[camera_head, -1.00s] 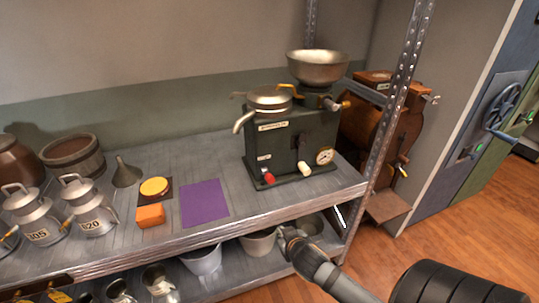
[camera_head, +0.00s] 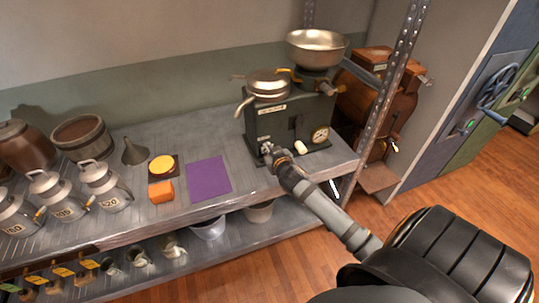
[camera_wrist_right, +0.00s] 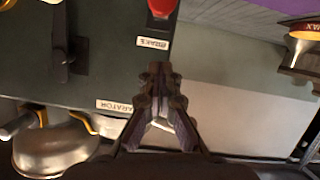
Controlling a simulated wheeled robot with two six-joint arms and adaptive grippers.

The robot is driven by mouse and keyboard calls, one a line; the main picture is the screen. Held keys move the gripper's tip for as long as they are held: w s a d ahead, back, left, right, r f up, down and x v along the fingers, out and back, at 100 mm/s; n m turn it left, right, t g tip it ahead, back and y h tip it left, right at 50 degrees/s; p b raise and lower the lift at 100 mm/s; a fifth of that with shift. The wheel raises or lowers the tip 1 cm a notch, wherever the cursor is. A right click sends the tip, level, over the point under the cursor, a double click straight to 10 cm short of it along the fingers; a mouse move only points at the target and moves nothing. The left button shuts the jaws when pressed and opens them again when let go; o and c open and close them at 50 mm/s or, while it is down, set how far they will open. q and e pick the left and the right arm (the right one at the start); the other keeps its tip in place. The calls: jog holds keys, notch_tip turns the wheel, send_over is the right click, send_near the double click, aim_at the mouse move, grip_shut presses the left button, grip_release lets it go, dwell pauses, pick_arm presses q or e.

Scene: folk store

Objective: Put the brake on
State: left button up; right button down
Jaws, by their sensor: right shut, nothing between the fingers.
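The separator (camera_head: 262,124), a dark green box with a metal bowl on top, stands on the shelf. My right gripper (camera_head: 270,151) is in front of its lower left face and hides the red brake knob in the head view. In the right wrist view the red knob (camera_wrist_right: 161,8) is at the top edge, beside the upside-down BRAKE label (camera_wrist_right: 152,42). My right gripper (camera_wrist_right: 161,68) is shut and empty, with its tips apart from the knob in that picture; the depth gap is unclear. My left gripper is not in view.
A white knob (camera_head: 300,148) and a round gauge (camera_head: 320,134) sit right of my gripper on the machine. A metal shelf post (camera_head: 388,85) rises at the right.

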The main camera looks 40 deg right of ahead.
jog(key=shift+x, duration=0.9)
jog(key=shift+s+d+f, duration=0.1)
jog(key=shift+s+f, duration=0.1)
jog(key=shift+f, duration=0.8)
jog(key=shift+s+d+f, duration=0.1)
jog(key=shift+s+f, duration=0.1)
jog(key=shift+f, duration=0.75)
